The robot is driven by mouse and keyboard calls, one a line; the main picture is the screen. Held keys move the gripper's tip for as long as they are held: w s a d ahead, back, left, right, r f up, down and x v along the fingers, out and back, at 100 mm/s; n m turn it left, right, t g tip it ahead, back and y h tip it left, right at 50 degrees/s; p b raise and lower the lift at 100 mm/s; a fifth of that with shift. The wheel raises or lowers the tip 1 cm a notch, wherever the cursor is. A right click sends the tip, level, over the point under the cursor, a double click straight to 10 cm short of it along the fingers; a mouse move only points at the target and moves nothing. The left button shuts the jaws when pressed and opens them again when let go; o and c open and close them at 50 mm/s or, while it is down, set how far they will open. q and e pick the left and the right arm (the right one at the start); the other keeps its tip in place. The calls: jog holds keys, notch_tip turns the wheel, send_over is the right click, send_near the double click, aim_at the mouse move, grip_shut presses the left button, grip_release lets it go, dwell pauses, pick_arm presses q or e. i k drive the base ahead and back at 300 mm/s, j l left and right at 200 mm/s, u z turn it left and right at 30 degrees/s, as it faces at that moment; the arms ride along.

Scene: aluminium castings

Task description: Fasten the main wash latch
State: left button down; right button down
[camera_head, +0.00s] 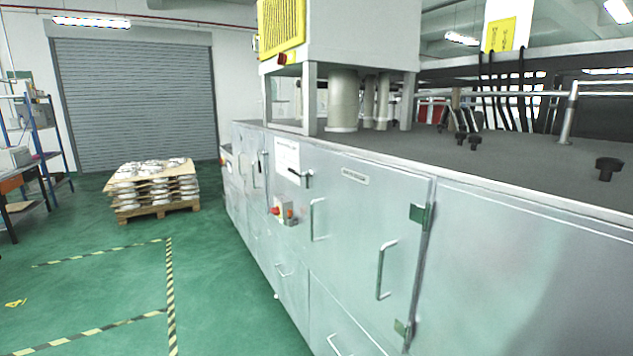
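A grey metal washing machine cabinet runs along the right side of the head view. Its large door (352,235) looks flush with the front and carries a small label plate (355,176) too small to read. A dark latch lever (306,178) sits near the door's upper left edge; I cannot tell whether it is fastened. The door has two bar handles, a left one (313,220) and a right one (381,270), with greenish hinges (418,214) on its right edge. Neither of my grippers is in view.
A red stop button (275,210) is on a box left of the door. Another dark lever (264,165) is farther along the cabinet. A pallet of castings (152,187) stands on the green floor near a roller shutter (135,100).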

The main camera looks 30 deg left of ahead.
aim_at(311, 172)
jog(key=u, duration=1.2)
